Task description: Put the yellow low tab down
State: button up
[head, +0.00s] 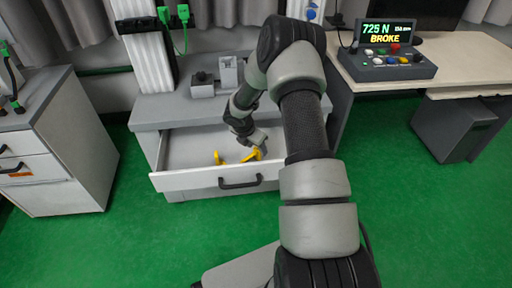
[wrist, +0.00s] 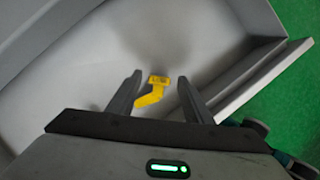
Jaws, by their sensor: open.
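A yellow bent piece (wrist: 154,92), which looks like the yellow low tab, lies in the open drawer and shows between my fingers in the wrist view. It has a darker mark on its upper end. My gripper (wrist: 159,84) is open, with one finger on each side of the piece and a gap to both. In the head view my gripper (head: 256,146) is low inside the drawer, and two yellow shapes show there, one at its tip (head: 252,155) and one further left (head: 217,158). I cannot tell whether the piece touches the drawer floor.
The drawer (head: 190,181) is pulled out, its walls close around my gripper. Grey blocks (head: 203,85) stand on the cabinet top above. A control box (head: 393,66) with a display reading 725 N BROKE sits on the right desk. A white drawer cabinet (head: 60,165) stands left. Green floor lies between.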

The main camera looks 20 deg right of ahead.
jog(key=s+a+r+m+p, duration=0.15)
jog(key=s+r+m, duration=0.25)
jog(key=r, duration=0.7)
jog(key=s+a+r+m+t+p, duration=0.1)
jog(key=s+a+r+m, duration=0.25)
jog(key=r, duration=0.85)
jog(key=s+a+r+m+p, duration=0.1)
jog(key=s+r+m, duration=0.3)
jog(key=r, duration=0.7)
jog(key=s+a+r+m+y, duration=0.1)
jog(key=s+a+r+m, duration=0.2)
jog(key=s, duration=0.3)
jog(key=s+a+r+m+t+y, duration=0.1)
jog(key=s+a+r+m, duration=0.2)
jog(key=s+m, duration=0.2)
jog(key=s+a+r+m+t+y, duration=0.1)
jog(key=s+a+r+m+y, duration=0.1)
jog(key=s, duration=0.7)
jog(key=shift+a+r+m, duration=0.8)
jog(key=shift+a+m, duration=0.3)
jog(key=shift+m, duration=0.05)
jog(key=shift+d, duration=0.1)
